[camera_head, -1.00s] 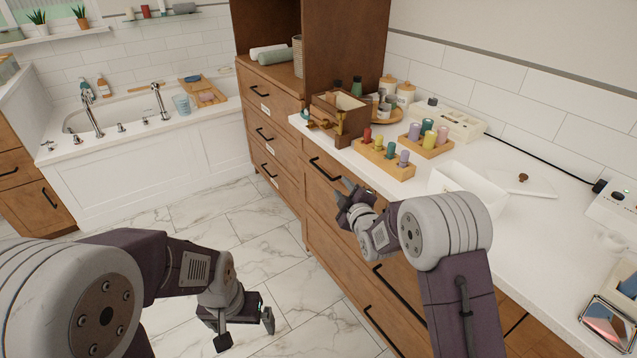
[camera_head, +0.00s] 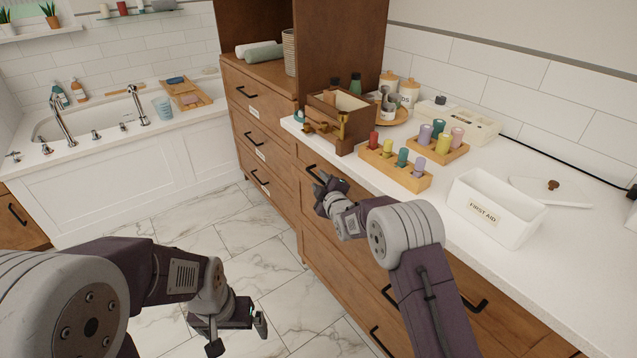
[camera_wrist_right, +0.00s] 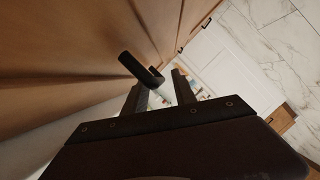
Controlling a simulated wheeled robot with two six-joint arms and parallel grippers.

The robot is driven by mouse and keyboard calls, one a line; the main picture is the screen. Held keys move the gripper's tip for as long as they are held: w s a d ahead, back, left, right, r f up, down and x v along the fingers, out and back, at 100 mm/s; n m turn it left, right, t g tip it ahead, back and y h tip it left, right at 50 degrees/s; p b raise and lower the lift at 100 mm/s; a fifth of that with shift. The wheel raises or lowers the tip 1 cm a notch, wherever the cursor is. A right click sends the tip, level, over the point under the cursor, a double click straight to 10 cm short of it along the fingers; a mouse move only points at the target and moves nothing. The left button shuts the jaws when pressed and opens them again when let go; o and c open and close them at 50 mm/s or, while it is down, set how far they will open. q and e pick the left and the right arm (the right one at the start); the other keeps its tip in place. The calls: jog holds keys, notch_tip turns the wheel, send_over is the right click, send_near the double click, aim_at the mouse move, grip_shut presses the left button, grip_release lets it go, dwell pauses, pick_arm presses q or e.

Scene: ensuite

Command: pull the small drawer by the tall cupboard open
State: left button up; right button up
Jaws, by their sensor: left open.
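The small wooden drawer (camera_head: 325,199) is the top one in the counter unit, beside the tall cupboard (camera_head: 342,40). It looks shut. Its black bar handle (camera_head: 312,172) is partly hidden by my right gripper (camera_head: 328,184) in the head view. In the right wrist view the handle (camera_wrist_right: 139,67) stands out from the wooden front, just beyond and beside the left-hand finger. My left gripper (camera_head: 238,334) is open and empty, low over the floor, away from the drawer.
On the counter stand a wooden box (camera_head: 338,112), a rack of coloured rolls (camera_head: 394,170) and a white first aid box (camera_head: 494,208). The bathtub (camera_head: 95,125) is at the far left. The marble floor (camera_head: 225,235) before the drawers is clear.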

jog(key=shift+x, duration=0.9)
grip_shut()
dwell(0.8)
